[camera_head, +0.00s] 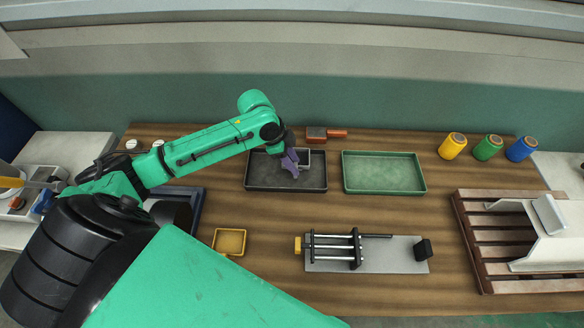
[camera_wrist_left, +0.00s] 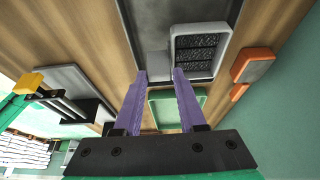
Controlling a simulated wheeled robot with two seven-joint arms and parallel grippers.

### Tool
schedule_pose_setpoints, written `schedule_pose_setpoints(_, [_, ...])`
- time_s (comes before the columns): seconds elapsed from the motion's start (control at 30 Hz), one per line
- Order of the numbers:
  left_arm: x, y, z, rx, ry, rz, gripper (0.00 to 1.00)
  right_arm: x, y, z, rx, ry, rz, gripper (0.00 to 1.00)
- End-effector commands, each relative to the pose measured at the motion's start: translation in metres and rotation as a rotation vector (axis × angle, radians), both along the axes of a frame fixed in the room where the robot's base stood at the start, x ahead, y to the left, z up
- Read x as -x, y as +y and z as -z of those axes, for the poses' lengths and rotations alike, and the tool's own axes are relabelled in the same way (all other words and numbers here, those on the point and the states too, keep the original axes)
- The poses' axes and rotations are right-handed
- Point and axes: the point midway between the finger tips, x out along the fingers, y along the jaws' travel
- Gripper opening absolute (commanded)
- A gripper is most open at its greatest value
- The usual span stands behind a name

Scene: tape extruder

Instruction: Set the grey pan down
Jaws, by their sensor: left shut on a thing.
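The small grey pan (camera_head: 304,158) shows beside my left gripper (camera_head: 291,161), over the right part of the dark tray (camera_head: 258,183). In the left wrist view the pan (camera_wrist_left: 196,55) has a pale rim and a dark ribbed inside. My left gripper's purple fingers (camera_wrist_left: 159,76) are shut on the pan at its near side, with grey material between their tips. The fingers hide part of the pan in the head view. I cannot tell whether its base touches the tray floor. My right gripper is not in view.
A green tray (camera_head: 384,172) lies right of the dark tray. An orange-handled tool (camera_head: 326,134) lies behind. A metal clamp fixture (camera_head: 338,248) and a yellow dish (camera_head: 229,241) stand in front. Yellow, green and blue spools (camera_head: 488,147) stand at back right. A wooden pallet (camera_head: 481,248) is at right.

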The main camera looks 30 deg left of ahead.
Motion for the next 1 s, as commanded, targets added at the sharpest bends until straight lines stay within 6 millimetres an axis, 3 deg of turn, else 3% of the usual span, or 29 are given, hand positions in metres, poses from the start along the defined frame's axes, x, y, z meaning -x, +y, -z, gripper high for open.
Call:
schedule_pose_setpoints(0.2, [0.001,-0.001,0.034,0.001,0.002,0.001,0.0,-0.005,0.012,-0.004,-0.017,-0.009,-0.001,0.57])
schedule_pose_setpoints(0.47, [0.001,-0.001,0.037,0.0,0.0,0.001,0.0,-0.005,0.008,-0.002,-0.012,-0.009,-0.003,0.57])
schedule_pose_setpoints(0.5, [0.001,-0.001,0.036,0.0,0.0,0.001,0.55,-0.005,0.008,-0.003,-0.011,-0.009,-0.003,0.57])
schedule_pose_setpoints(0.53, [0.001,-0.001,0.036,0.0,0.0,0.001,0.67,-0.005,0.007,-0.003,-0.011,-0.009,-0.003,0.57])
schedule_pose_setpoints(0.87, [0.001,-0.001,0.035,0.0,0.001,0.0,0.7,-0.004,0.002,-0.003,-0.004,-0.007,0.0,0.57])
schedule_pose_setpoints(1.0, [0.002,0.004,0.024,0.0,0.0,-0.001,0.7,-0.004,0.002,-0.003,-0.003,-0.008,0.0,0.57])
